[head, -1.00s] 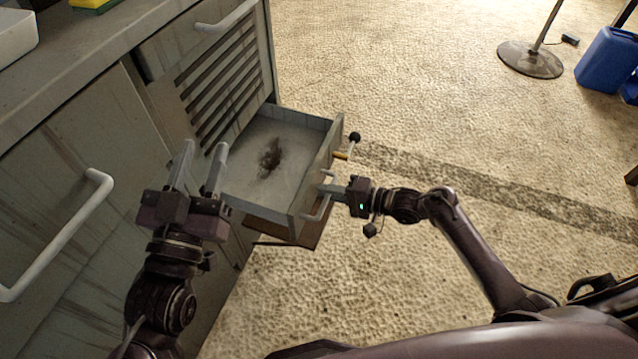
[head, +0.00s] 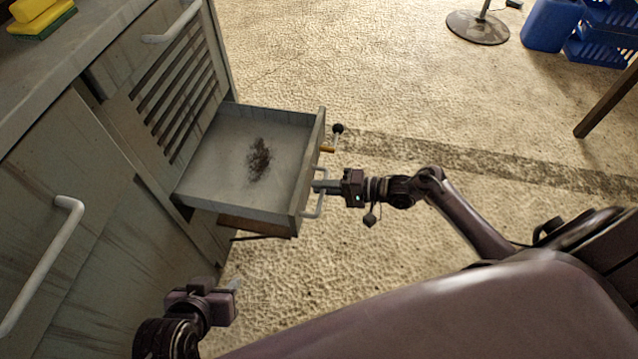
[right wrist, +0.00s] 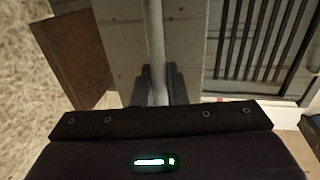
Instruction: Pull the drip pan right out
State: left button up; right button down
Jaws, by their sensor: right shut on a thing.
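The drip pan (head: 215,150) is a grey, shallow drawer with a dark stain (head: 260,160) on its floor. It stands well out of the cabinet, its back end still at the opening under the slats. My right gripper (head: 320,186) is shut on the pale bar handle (head: 319,208) on the pan's front. In the right wrist view the handle (right wrist: 155,50) runs between the dark fingers (right wrist: 158,85). My left gripper (head: 234,285) is low, in front of the cabinet and apart from the pan; its finger gap cannot be made out.
The grey cabinet (head: 110,230) stands at left, with a yellow-green sponge (head: 40,20) on top. A brown panel (head: 255,226) sits below the pan. A black-knobbed lever (head: 336,132) is beside its front. The floor at right is clear up to a stand base (head: 478,27) and blue containers (head: 552,25).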

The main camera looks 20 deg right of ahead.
pick_arm(q)
jog(key=shift+s+f, duration=0.15)
jog(key=shift+s, duration=0.05)
pick_arm(e)
jog(key=shift+s+d+f, duration=0.1)
jog(key=c, duration=1.5)
grip_release()
jog(key=shift+c, duration=0.2)
